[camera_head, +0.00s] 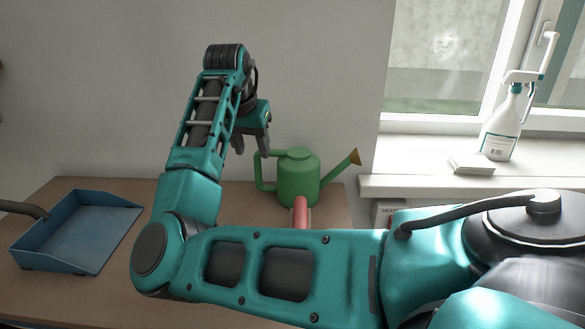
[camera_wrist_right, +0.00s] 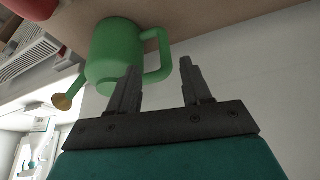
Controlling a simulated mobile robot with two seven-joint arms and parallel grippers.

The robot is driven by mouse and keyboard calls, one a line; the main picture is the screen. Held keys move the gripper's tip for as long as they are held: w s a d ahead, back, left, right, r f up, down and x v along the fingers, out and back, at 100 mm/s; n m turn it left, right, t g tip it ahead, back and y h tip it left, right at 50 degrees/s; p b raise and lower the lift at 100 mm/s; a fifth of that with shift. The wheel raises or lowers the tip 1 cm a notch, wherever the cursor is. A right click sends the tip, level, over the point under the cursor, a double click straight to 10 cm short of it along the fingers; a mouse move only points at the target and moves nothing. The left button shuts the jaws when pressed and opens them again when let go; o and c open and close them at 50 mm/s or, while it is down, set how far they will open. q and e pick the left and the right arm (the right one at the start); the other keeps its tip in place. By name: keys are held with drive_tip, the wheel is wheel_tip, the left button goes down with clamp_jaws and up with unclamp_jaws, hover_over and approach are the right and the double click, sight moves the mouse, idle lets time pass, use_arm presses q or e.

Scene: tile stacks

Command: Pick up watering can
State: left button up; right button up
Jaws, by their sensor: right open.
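A green watering can (camera_head: 298,178) stands upright on the brown table, with its handle to the left and its spout with a yellowish rose to the right. My right gripper (camera_head: 252,148) is above and to the left of the can, near its handle, with its fingers apart and empty. In the right wrist view the can (camera_wrist_right: 110,45) appears upside down, with its handle in front of and between the open fingers (camera_wrist_right: 158,85); I cannot tell whether they touch it. My left gripper is not in view.
A blue dustpan (camera_head: 80,228) lies at the table's left. A reddish object (camera_head: 300,211) stands before the can, partly hidden by my arm. A white spray bottle (camera_head: 502,125) stands on the windowsill (camera_head: 420,157) at right. A wall is behind the table.

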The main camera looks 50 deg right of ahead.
sight(256, 169)
drive_tip(key=x, duration=0.4)
drive_tip(key=shift+d+f, duration=0.1)
drive_tip(key=shift+f, duration=0.2)
drive_tip(key=x, duration=0.2)
drive_tip(key=b+x, duration=0.1)
drive_tip(key=x, duration=0.2)
drive_tip(key=shift+w, duration=0.45)
clamp_jaws()
drive_tip(key=shift+r, duration=0.15)
